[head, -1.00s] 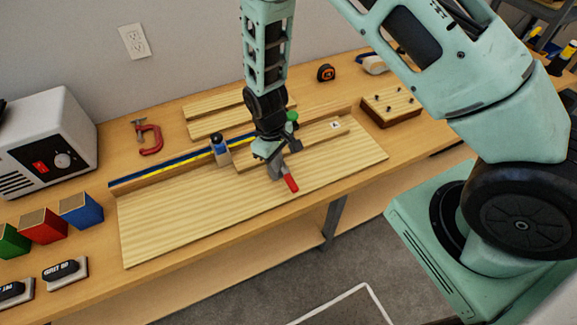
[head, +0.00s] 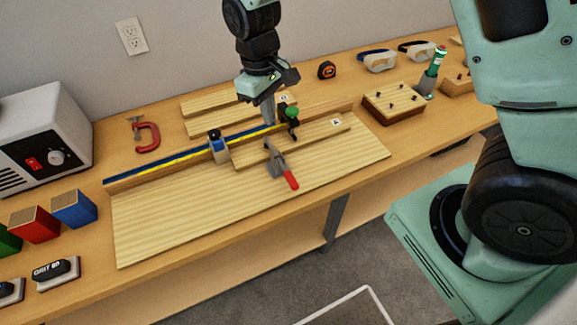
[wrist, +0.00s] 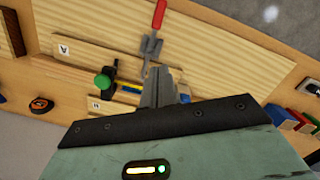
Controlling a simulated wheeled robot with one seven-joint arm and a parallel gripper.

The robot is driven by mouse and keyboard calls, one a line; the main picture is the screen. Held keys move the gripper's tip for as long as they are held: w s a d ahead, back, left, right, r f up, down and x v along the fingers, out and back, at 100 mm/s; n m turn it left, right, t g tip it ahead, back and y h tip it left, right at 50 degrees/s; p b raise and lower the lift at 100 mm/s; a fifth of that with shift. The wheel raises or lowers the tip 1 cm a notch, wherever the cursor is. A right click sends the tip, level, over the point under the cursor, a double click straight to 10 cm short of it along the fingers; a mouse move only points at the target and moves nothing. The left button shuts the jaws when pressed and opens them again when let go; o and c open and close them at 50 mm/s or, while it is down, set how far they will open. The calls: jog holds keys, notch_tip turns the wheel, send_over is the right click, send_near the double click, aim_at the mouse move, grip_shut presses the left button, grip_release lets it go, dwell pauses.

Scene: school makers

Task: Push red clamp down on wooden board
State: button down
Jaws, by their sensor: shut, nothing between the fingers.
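The red-handled toggle clamp (head: 277,163) is mounted on the large wooden board (head: 180,217). Its red handle (head: 291,180) lies low, pointing toward the board's front edge. A smaller wooden board marked A (head: 318,132) lies behind the clamp, and the clamp's head is at its near edge. Whether the clamp tip presses on it is too small to tell. My gripper (head: 268,112) is shut and empty, above the blue and yellow fence behind the clamp, apart from the clamp. In the wrist view the clamp (wrist: 151,45) shows beyond my gripper's fingers (wrist: 163,88).
A green-knobbed stop (head: 290,117) and a blue stop block (head: 218,146) stand along the fence (head: 170,160). Loose boards (head: 205,124) lie behind it. A red C-clamp (head: 147,135) is at left, a pegged block (head: 393,103) at right. The large board's left part is clear.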

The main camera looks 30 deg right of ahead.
jog(key=shift+w+a+r, duration=0.1)
jog(key=shift+w+r, duration=0.05)
jog(key=shift+r, duration=1.2)
